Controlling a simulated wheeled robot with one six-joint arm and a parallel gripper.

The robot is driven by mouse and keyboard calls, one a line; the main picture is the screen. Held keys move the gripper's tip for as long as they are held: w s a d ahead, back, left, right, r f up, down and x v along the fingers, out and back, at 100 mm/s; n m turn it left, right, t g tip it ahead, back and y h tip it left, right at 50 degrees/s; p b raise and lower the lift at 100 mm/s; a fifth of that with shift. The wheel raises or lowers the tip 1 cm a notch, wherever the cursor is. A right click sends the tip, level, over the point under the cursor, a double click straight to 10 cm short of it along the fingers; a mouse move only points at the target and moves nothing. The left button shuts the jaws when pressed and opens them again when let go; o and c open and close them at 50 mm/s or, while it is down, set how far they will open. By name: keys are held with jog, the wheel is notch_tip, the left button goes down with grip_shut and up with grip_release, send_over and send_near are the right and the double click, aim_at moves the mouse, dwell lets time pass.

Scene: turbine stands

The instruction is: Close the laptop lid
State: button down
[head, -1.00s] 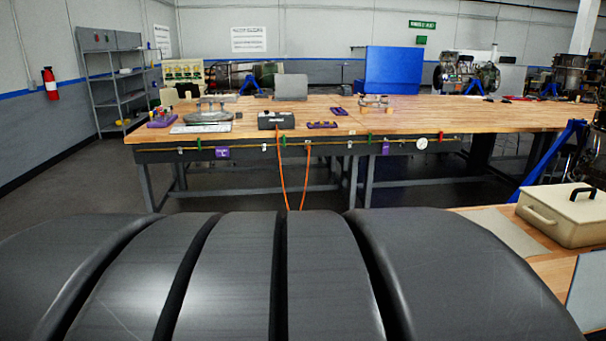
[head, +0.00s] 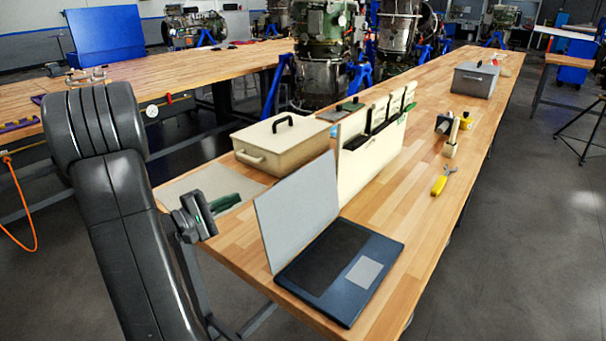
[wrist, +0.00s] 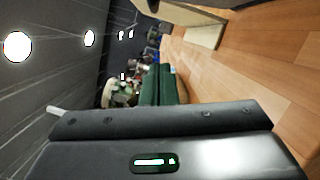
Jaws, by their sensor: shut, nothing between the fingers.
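The laptop is open on the near end of the wooden table in the head view. Its dark base (head: 325,287) lies flat, with the trackpad toward the right. Its grey lid (head: 298,208) stands raised at the left edge of the base, leaning slightly back, with its plain face seen. My gripper (head: 236,199) is left of the lid, apart from it, near the table's left edge. Its green fingers are together and empty; they also show in the wrist view (wrist: 157,80). The laptop is not clearly visible in the wrist view.
A beige toolbox (head: 280,143) stands behind the laptop. A cream organiser (head: 370,150) stands close behind the lid. A yellow-handled tool (head: 441,182) lies farther right on the table (head: 410,215). A long workbench (head: 160,88) is at the left; open floor is at the right.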

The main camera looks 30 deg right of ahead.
jog(key=s+d+r+p, duration=0.1)
jog(key=d+p, duration=0.4)
jog(key=d, duration=0.6)
jog(key=shift+d+r, duration=0.25)
jog(key=shift+r, duration=0.4)
jog(key=shift+s+b, duration=0.15)
jog(key=shift+b, duration=0.2)
